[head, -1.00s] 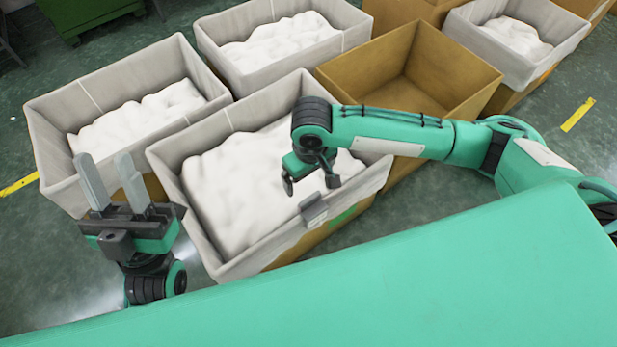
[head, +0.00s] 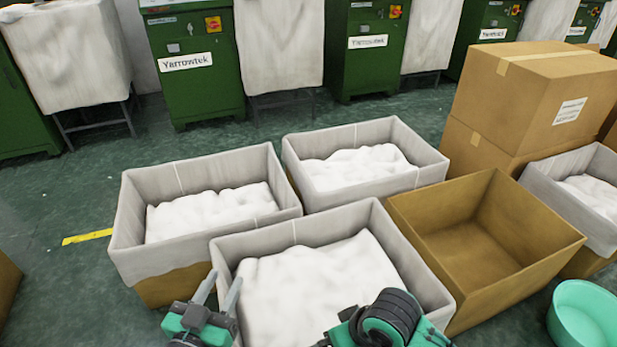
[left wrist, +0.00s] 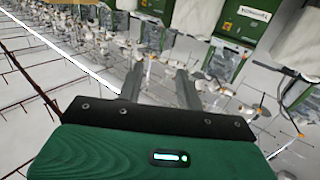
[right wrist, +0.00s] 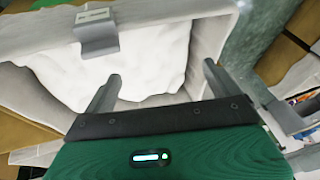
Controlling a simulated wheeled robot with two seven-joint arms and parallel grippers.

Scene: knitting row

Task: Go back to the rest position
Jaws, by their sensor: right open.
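My left gripper (head: 219,283) is at the bottom left of the head view, in front of the near grey-lined box. Its fingers stand apart with nothing between them, as the left wrist view (left wrist: 158,71) also shows. My right arm shows at the bottom of the head view, over the near box's front part. Its fingers are not clear there. In the right wrist view my right gripper (right wrist: 162,72) is open and empty, with the white-filled box beyond it. A grey clip (right wrist: 96,38) sits on that box's rim.
The near grey-lined box (head: 225,255) holds white material. Two similar boxes (head: 132,225) (head: 300,165) stand behind it. An empty brown carton (head: 480,262) is at right, with stacked cartons (head: 535,95) behind. Green machines (head: 195,85) line the back. Dark floor shows at left.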

